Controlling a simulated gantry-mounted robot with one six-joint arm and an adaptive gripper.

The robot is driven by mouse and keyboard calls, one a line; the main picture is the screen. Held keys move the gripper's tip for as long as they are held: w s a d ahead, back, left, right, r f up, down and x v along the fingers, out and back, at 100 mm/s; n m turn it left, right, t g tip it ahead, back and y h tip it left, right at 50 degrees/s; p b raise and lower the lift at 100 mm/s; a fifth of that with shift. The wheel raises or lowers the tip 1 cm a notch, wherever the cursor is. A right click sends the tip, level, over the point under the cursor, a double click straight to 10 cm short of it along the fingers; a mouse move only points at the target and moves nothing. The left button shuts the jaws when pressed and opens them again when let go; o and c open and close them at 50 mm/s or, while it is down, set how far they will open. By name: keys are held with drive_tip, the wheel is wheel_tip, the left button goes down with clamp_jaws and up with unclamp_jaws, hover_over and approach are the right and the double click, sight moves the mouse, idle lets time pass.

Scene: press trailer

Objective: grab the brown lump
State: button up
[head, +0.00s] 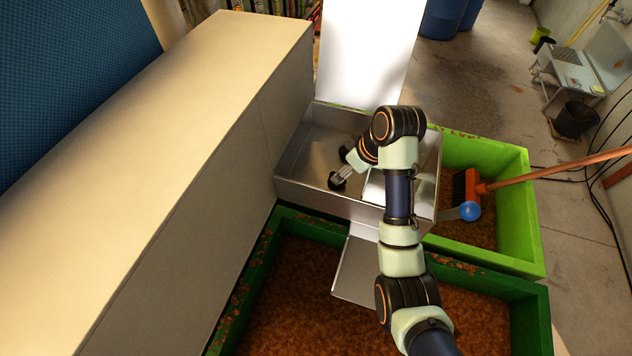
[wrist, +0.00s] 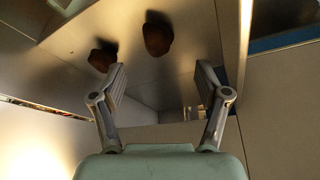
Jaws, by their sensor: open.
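Two brown lumps lie on the smooth metal floor of a tray in the wrist view. The larger, rounded lump (wrist: 158,38) is beyond the gap between my fingertips, and a smaller lump (wrist: 103,57) lies to its left, near my left fingertip. My gripper (wrist: 160,76) is open with nothing between its fingers. Both lumps appear apart from the fingers. In the head view my gripper (head: 342,174) reaches into the metal tray (head: 308,190). Small dark shapes show by it there; I cannot tell whether they are lumps or gripper parts.
The tray's metal walls stand close around my gripper. A long pale machine housing (head: 190,170) is at left and a white panel (head: 365,50) behind. A dark green bin (head: 530,320) of brown material is in front, a light green bin (head: 530,215) with a broom (head: 472,187) at right.

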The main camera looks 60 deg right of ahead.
drive_tip(key=shift+x, duration=1.15)
drive_tip(key=shift+s+x, duration=0.2)
drive_tip(key=shift+x, duration=2.6)
drive_tip(key=shift+d, duration=0.15)
drive_tip(key=c, duration=1.2)
